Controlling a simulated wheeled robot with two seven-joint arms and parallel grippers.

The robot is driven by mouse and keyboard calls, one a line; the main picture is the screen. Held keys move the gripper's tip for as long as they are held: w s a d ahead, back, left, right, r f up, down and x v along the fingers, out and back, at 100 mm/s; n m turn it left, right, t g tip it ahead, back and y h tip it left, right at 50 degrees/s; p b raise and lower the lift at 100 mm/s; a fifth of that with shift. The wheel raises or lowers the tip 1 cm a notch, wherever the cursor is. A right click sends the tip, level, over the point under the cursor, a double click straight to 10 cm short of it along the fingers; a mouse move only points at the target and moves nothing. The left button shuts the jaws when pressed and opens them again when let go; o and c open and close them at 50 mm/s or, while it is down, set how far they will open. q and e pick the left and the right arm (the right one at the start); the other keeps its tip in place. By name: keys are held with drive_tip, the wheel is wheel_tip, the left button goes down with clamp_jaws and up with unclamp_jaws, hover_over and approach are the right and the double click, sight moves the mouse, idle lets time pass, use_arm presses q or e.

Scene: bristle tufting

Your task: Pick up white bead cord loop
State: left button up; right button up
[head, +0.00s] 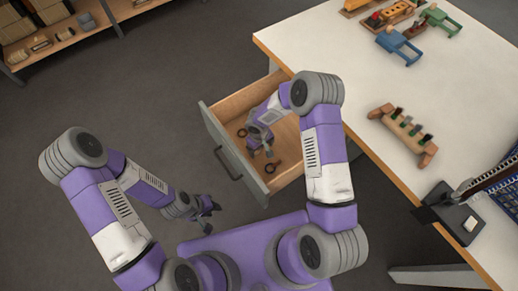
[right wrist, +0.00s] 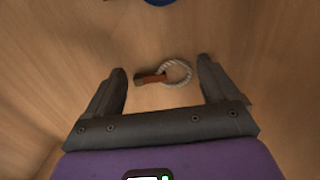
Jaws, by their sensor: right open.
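The white bead cord loop (right wrist: 179,66) lies on the wooden drawer floor, seen in the right wrist view. A brown tag or handle (right wrist: 151,79) is attached on its left side. My right gripper (right wrist: 162,70) is open, with its fingers to the left and right of the loop and apart from it. In the head view my right gripper (head: 262,148) reaches down into the open drawer (head: 235,164), and I cannot make out the white loop there. My left gripper (head: 207,208) is outside the drawer, to its lower left; its jaw opening is too small to tell.
Dark ring-shaped items (head: 272,167) lie in the drawer near my right gripper. A blue thing (right wrist: 158,2) shows at the right wrist view's top edge. The drawer walls are close around. The white table (head: 345,55) holds a wooden rack (head: 403,132) and small coloured fixtures.

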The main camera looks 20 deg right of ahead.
drive_tip(key=shift+f, duration=0.55)
drive_tip(key=c, duration=0.7)
drive_tip(key=shift+r, duration=0.15)
wheel_tip(320, 180, up, 10)
drive_tip(key=p, duration=0.3)
wheel_tip(320, 180, up, 12)
drive_tip(key=m+p, duration=0.1)
drive_tip(key=m, duration=0.3)
hover_over(261, 151)
drive_tip(key=s+d, duration=0.3)
drive_tip(key=s, duration=0.3)
drive_tip(key=shift+r, duration=0.15)
